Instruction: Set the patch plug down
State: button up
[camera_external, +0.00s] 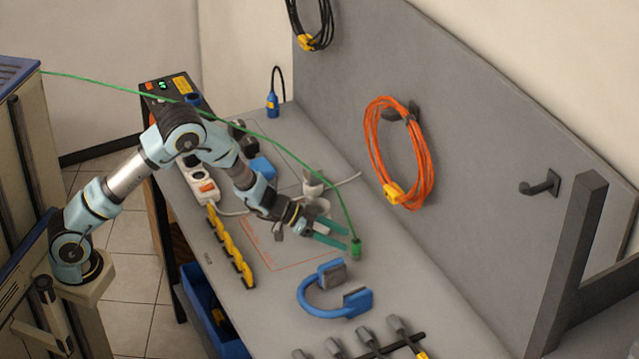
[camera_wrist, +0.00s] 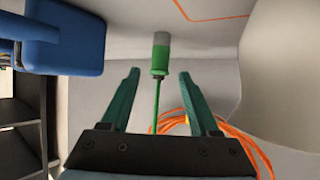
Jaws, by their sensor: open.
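The patch plug (camera_external: 355,249) is a small green cylinder. Its green cable (camera_external: 297,160) rises from its top and runs up and left across the scene. The plug appears to stand upright on the grey bench, right of an orange outline (camera_external: 285,268). My gripper (camera_external: 347,237) is low over the bench with its teal fingers apart, just left of the plug. In the wrist view the plug (camera_wrist: 160,57), with a clear grey end, sits just beyond the open fingertips (camera_wrist: 159,74), in line with the gap. Neither finger visibly touches it.
A white power strip (camera_external: 201,187) and yellow strip (camera_external: 232,248) lie to the left. A coiled orange cable (camera_external: 424,160) hangs on the grey back panel. Several grey-handled tools (camera_external: 367,335) are at the front.

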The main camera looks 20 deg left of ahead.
jog(key=v, duration=0.3)
jog(key=shift+a+r, duration=0.1)
jog(key=shift+a, duration=0.1)
dwell(0.3)
